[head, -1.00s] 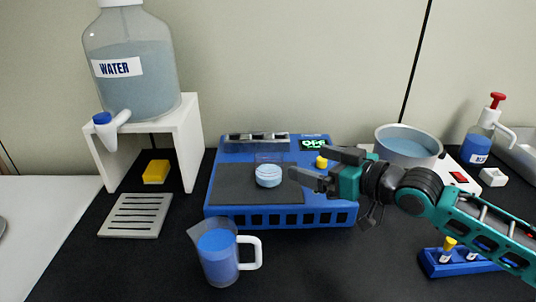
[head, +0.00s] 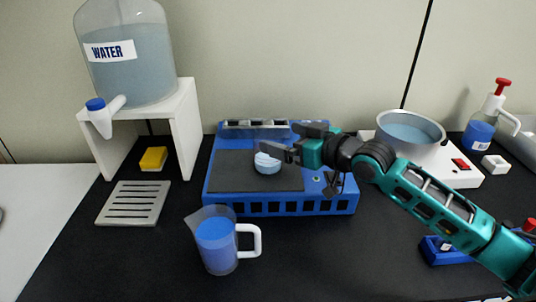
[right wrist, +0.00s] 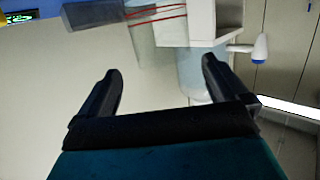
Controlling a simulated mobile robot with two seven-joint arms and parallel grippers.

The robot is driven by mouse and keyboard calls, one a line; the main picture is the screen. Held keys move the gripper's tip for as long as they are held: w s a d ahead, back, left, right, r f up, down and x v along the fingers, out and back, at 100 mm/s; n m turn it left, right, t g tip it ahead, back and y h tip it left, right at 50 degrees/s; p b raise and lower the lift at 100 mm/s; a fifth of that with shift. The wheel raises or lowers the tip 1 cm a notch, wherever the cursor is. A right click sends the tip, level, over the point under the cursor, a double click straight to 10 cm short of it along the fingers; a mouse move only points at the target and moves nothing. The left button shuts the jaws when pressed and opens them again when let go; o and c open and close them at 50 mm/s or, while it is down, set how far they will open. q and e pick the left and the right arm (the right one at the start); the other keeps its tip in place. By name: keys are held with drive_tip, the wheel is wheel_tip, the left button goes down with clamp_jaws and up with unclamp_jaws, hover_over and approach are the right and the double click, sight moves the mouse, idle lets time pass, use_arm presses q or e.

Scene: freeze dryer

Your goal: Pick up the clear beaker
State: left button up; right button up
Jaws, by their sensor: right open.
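A small clear beaker (head: 266,165) with pale bluish-white contents stands on the dark grey mat of the blue freeze dryer (head: 290,207). My right gripper (head: 279,137) is open, with one finger across the beaker's upper part in the head view. That finger hides the beaker's rim, and I cannot tell whether it touches. My left gripper is not in view.
A clear pitcher (head: 217,253) of blue liquid stands in front of the dryer. The water jug (head: 125,60) sits on a white stand (head: 186,110) at left, near a yellow sponge (head: 153,159) and a slotted tray (head: 132,204). A metal pot (head: 410,133) stands at right.

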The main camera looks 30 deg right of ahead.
sight(259, 133)
drive_tip(key=shift+a+x, duration=0.1)
drive_tip(key=shift+x, duration=1.25)
drive_tip(key=shift+a+x, duration=0.15)
drive_tip(key=shift+x, duration=1.2)
drive_tip(key=shift+s+f, duration=0.1)
drive_tip(key=shift+f, duration=0.1)
drive_tip(key=c, duration=1.5)
